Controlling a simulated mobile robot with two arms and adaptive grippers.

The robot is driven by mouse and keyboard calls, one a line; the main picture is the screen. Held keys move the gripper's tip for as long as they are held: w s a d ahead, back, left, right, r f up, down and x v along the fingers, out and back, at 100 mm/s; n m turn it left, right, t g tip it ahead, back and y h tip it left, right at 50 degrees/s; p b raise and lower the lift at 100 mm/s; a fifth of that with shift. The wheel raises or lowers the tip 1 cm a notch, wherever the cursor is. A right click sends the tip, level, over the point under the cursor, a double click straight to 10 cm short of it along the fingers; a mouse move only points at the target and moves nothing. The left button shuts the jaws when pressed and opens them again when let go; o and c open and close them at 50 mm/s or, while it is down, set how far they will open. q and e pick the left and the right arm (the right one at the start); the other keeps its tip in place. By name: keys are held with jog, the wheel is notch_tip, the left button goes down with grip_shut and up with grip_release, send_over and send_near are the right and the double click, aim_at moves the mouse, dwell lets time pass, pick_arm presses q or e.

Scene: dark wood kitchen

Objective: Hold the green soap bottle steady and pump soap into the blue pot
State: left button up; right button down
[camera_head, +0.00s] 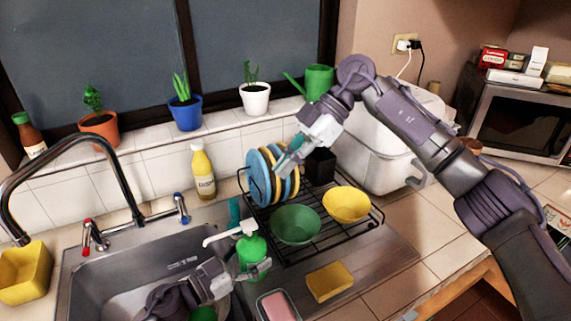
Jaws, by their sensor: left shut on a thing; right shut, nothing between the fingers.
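The green soap bottle (252,252) with a white pump head stands upright beside the sink, and its spout points left. My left gripper (256,271) is shut on the lower part of the bottle, which is partly hidden by the fingers. The blue pot (186,117) holds a green plant and stands on the tiled window ledge, behind and left of the bottle. My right gripper (285,166) is shut and empty. It is above and to the right of the bottle, in front of the plates in the rack, apart from the pump.
A dish rack (335,236) holds plates, a green bowl (296,224) and a yellow bowl (346,204). A yellow sponge (330,282) lies in front. The faucet (100,139) arches over the sink (150,261). A yellow bottle (203,174) stands behind the sink.

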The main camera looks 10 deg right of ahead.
pick_arm(q)
jog(key=o, duration=1.7)
jog(key=shift+o, duration=0.2)
jog(key=shift+a, duration=0.1)
